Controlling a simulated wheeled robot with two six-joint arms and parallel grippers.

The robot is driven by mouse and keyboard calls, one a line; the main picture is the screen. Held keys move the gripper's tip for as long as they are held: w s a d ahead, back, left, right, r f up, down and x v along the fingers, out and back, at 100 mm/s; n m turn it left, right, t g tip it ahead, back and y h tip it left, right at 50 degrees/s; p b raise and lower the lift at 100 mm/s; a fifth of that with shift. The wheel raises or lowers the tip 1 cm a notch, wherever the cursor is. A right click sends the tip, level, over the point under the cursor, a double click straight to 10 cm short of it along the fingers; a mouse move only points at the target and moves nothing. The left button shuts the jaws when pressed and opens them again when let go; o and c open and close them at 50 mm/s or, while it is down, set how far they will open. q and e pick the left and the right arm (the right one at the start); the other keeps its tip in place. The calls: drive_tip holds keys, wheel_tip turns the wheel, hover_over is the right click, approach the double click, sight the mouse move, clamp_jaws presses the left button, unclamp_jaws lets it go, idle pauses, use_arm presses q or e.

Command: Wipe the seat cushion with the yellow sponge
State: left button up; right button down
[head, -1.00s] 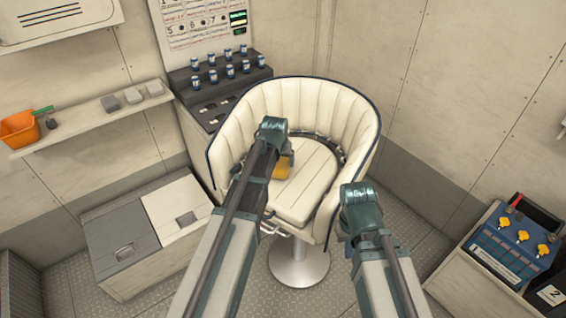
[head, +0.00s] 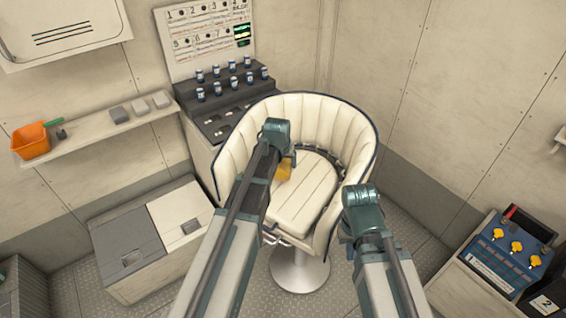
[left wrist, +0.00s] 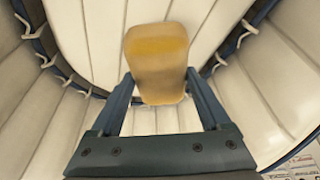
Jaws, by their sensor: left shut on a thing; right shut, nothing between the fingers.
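The white seat cushion (head: 306,200) lies inside the round padded chair in the middle of the head view. My left gripper (left wrist: 158,88) is shut on the yellow sponge (left wrist: 157,60), which sticks out beyond the fingertips above the cushion (left wrist: 98,30). In the head view the sponge (head: 284,172) shows beside my left wrist, over the back left part of the seat. I cannot tell whether it touches the cushion. My right gripper (head: 349,248) is shut and empty, right of the chair's front edge, mostly hidden behind its own wrist.
The curved backrest (head: 310,115) rises around the back and sides of the seat. A console with several small cans (head: 230,82) stands behind left. A white and grey locker (head: 150,240) is at the left, a battery box (head: 508,250) at the right.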

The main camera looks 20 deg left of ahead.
use_arm(q)
wheel_tip(320, 180, up, 3)
drive_tip(key=p, duration=0.3)
drive_tip(key=shift+f, duration=0.1)
idle(0.6)
